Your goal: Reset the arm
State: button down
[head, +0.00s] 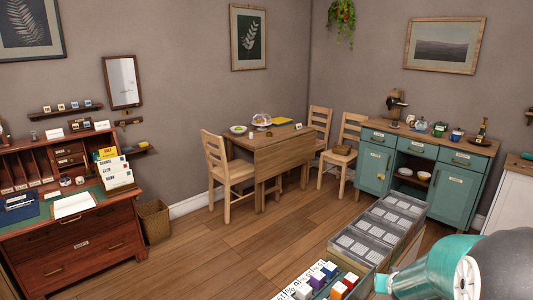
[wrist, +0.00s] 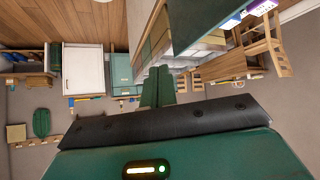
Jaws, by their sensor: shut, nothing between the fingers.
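My gripper (wrist: 158,86) shows in the wrist view, its two green fingers together with nothing between them. It is clear of the furniture around it. The wrist view is upside down, with the floor at the top.
Close in front is a long case of trays (head: 372,236) with coloured blocks at its near end. A teal cabinet (head: 455,190) and white cabinet (head: 511,200) stand right, a folding table (head: 285,160) with chairs behind, a wooden desk (head: 80,240) left. Floor between (head: 215,245) is clear.

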jog(key=s+a+r+n+g+y, duration=0.1)
jog(key=s+a+r+n+y, duration=0.1)
jog(key=s+a+r, duration=0.8)
jog(key=s+a+r+g, duration=0.1)
jog(key=s+a+r, duration=0.2)
jog(key=s+a, duration=0.2)
jog(key=s+a+r+n+g+y, duration=0.1)
jog(key=s+a+r, duration=0.3)
jog(key=s, duration=0.5)
jog(key=shift+s+a+y, duration=0.3)
jog(key=shift+s+a, duration=0.1)
jog(key=shift+a, duration=0.6)
